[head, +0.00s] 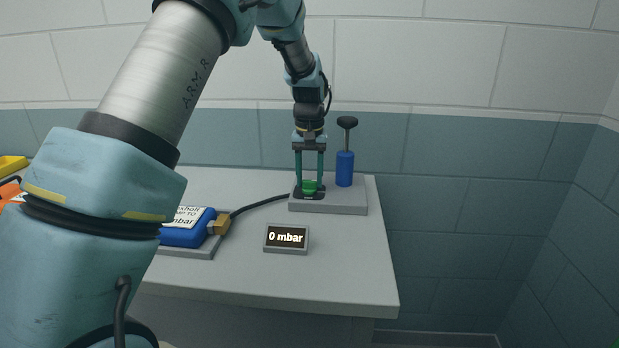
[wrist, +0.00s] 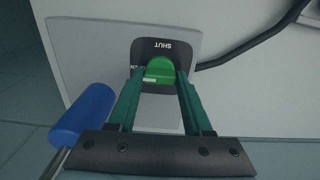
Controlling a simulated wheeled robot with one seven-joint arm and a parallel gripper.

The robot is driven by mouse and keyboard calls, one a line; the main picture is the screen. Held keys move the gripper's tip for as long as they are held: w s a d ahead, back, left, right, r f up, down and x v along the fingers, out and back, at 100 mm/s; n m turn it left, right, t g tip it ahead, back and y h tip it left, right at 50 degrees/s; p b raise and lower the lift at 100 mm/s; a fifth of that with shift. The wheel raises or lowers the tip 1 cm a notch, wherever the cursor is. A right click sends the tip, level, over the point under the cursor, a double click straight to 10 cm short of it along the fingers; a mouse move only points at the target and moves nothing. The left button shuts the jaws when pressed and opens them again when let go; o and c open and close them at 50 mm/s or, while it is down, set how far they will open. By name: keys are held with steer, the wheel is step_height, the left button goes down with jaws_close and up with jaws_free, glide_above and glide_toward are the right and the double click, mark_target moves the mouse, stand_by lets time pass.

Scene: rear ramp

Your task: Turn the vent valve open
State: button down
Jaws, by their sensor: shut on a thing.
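The vent valve is a green round knob (head: 309,187) on a black plate, set on a grey block at the back right of the bench. In the wrist view the green knob (wrist: 160,71) sits between my fingers, with a pale mark on its edge. The black plate (wrist: 178,47) reads "SHUT" upside down; another label at its left is partly hidden by the knob and finger. My gripper (head: 309,183) points down from above and is shut on the knob, one finger on each side. It also shows in the wrist view (wrist: 161,80).
A blue hand pump (head: 345,168) with a dark handle stands right of the knob on the grey block (head: 340,208). A gauge (head: 286,238) reads "0 mbar". A black hose (head: 255,205) runs left to a blue labelled box (head: 185,232). The bench front right (head: 345,275) is clear.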

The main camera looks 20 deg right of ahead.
steer(key=shift+c, duration=1.6)
jaws_free()
step_height(320, 180, up, 11)
steer(key=b, duration=0.2)
steer(key=shift+f, duration=0.1)
steer(key=s+a+f+n, duration=0.1)
steer(key=s+a+f, duration=0.1)
steer(key=a, duration=0.7)
steer(key=s+a+f+n, duration=0.1)
steer(key=s+a+f, duration=0.1)
steer(key=a, duration=0.8)
steer(key=s+a+f+n+t, duration=0.1)
steer(key=s+a+f, duration=0.1)
steer(key=a, duration=0.8)
steer(key=shift+s+f+n, duration=0.25)
steer(key=shift+f+n, duration=0.05)
steer(key=shift+f, duration=0.5)
steer(key=shift+n+t, duration=0.3)
steer(key=shift+n, duration=0.1)
steer(key=s+a+f, duration=0.1)
steer(key=s+a, duration=0.1)
steer(key=s+a+f, duration=0.1)
steer(key=s+a, duration=0.1)
steer(key=s, duration=0.1)
steer(key=s+a+f, duration=0.1)
steer(key=s+a, duration=0.1)
steer(key=shift+s+a, duration=0.2)
steer(key=shift+s, duration=0.05)
